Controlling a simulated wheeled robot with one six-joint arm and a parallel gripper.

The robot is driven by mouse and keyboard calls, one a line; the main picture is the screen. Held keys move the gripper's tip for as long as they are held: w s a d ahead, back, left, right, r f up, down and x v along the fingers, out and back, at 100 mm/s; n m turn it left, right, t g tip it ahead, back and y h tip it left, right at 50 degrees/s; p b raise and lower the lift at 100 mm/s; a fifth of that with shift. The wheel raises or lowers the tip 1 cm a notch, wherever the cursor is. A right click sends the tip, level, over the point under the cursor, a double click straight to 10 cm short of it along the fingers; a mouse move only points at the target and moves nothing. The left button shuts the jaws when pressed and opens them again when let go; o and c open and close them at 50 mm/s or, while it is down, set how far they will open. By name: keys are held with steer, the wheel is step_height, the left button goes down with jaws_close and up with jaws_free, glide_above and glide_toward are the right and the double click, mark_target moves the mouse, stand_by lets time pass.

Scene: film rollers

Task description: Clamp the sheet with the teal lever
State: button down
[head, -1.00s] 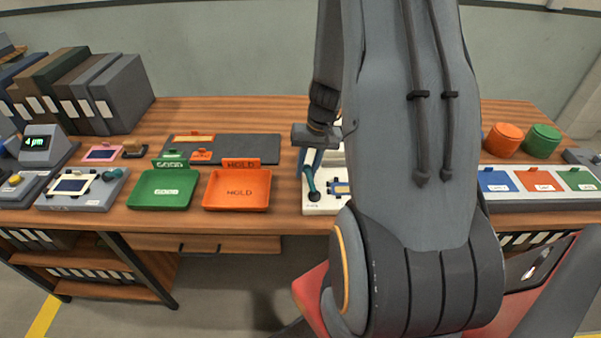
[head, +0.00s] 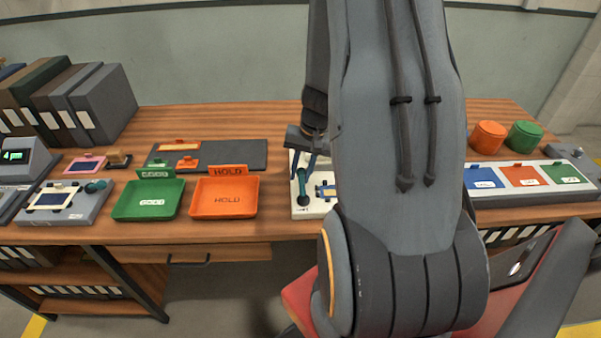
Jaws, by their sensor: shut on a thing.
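The teal lever (head: 302,188) stands on a white base (head: 312,213) near the front of the table, left of my arm. My gripper (head: 307,165) is over the base, pointing down, with its blue fingers at the upper end of the lever. It appears shut on the lever, though the contact is small and partly hidden. A blue part with a cream patch (head: 326,190) lies on the base just right of the lever. My arm hides the right side of the base. I cannot make out the sheet for certain.
A green GOOD tray (head: 127,214) and an orange HOLD tray (head: 197,212) stand left of the base. A dark mat (head: 235,155) lies behind them. Right of my arm are a panel with coloured pads (head: 485,193) and orange (head: 487,137) and green (head: 525,136) round containers.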

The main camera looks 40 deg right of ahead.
steer(key=c, duration=1.5)
jaws_free()
steer(key=r, duration=0.5)
steer(key=s+d+r, duration=0.1)
steer(key=r, duration=0.1)
steer(key=shift+d+r+b, duration=0.1)
steer(key=shift+r+b, duration=0.3)
steer(key=s+a+r+n, duration=0.2)
steer(key=a+n, duration=0.1)
steer(key=a, duration=0.4)
steer(key=s+a+r+n+h, duration=0.1)
steer(key=s+a+r+n, duration=0.1)
steer(key=a, duration=0.5)
steer(key=s+a+r+n, duration=0.2)
steer(key=s+a+n, duration=0.1)
steer(key=a, duration=0.5)
steer(key=shift+r+n+h, duration=0.15)
steer(key=shift+n+h, duration=0.15)
